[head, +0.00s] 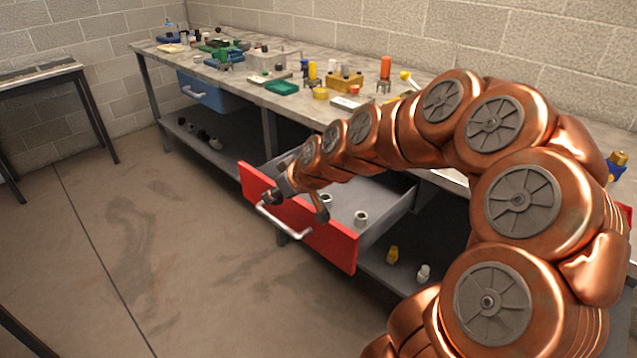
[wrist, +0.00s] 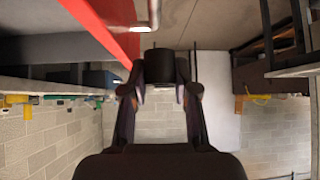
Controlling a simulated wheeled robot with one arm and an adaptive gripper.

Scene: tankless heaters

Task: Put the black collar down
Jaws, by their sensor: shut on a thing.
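My gripper (wrist: 163,92) is shut on the black collar (wrist: 160,67), a short dark cylinder between its fingertips in the wrist view. In the head view my gripper (head: 277,195) is at the red front of an open drawer (head: 325,238), near its top edge. The collar is small and dark there, hard to tell from the fingers. In the wrist view the red drawer front (wrist: 104,22) is beside the collar at the upper left; I cannot tell whether they touch.
Pale ring-like parts (head: 361,217) lie in the drawer, which has a white handle (head: 284,222). The workbench (head: 345,112) above holds many small parts. A yellow part (head: 392,254) and a white part (head: 424,273) stand on the lower shelf. A blue drawer (head: 203,91) is farther left. The floor in front is clear.

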